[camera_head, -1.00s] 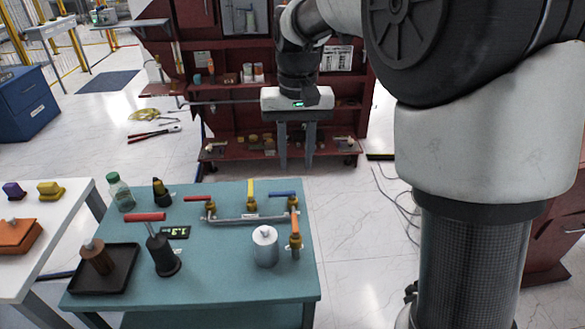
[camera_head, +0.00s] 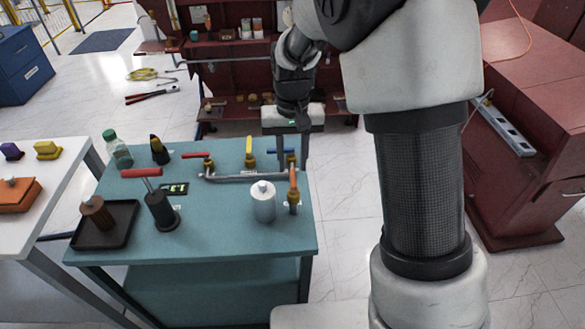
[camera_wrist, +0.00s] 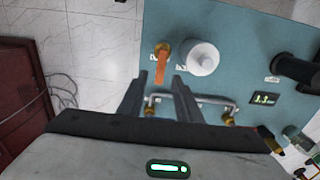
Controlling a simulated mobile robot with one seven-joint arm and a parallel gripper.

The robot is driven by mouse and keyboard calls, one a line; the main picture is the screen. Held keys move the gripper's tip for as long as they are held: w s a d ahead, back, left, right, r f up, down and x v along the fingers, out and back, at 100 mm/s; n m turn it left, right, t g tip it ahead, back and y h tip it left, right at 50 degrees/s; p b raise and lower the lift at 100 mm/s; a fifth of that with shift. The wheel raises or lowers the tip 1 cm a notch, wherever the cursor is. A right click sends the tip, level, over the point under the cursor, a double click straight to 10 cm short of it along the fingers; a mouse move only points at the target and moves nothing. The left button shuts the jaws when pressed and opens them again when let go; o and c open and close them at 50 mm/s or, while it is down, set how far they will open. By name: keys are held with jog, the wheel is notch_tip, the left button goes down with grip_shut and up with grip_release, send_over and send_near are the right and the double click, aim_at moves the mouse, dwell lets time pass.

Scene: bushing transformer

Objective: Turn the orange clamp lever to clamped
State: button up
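The orange clamp lever (camera_head: 293,182) stands on a brass-coloured fitting at the right side of the teal table (camera_head: 225,240). In the wrist view the orange lever (camera_wrist: 161,66) lies between my finger lines, pointing from its brass pivot toward my gripper. My gripper (camera_head: 292,160) is open and empty, fingers down, just behind the lever at the table's far right edge. In the wrist view its two fingers (camera_wrist: 160,78) are apart, one on each side of the lever; I see no contact. The height gap is hard to tell.
A white-lidded canister (camera_head: 264,203) stands close left of the lever. A pipe rail (camera_head: 240,177) with red, yellow and blue valve handles lies behind. A red-handled black device (camera_head: 161,208) and a dark tray (camera_head: 122,232) are farther left. Floor right of the table is clear.

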jog(key=shift+f, duration=1.45)
jog(key=shift+c, duration=0.4)
grip_shut()
jog(key=shift+a+n, duration=0.1)
jog(key=shift+n, duration=0.2)
jog(key=shift+s+a+n+p, duration=0.45)
jog(key=shift+s+a+n, duration=0.1)
jog(key=shift+n, duration=2.35)
jog(key=shift+s+a+n+p, duration=0.4)
jog(key=shift+s+a+n, duration=0.15)
jog(key=shift+n, duration=2.35)
jog(key=shift+s+a+n+p, duration=0.45)
jog(key=shift+s+n, duration=0.1)
jog(key=shift+n, duration=2.35)
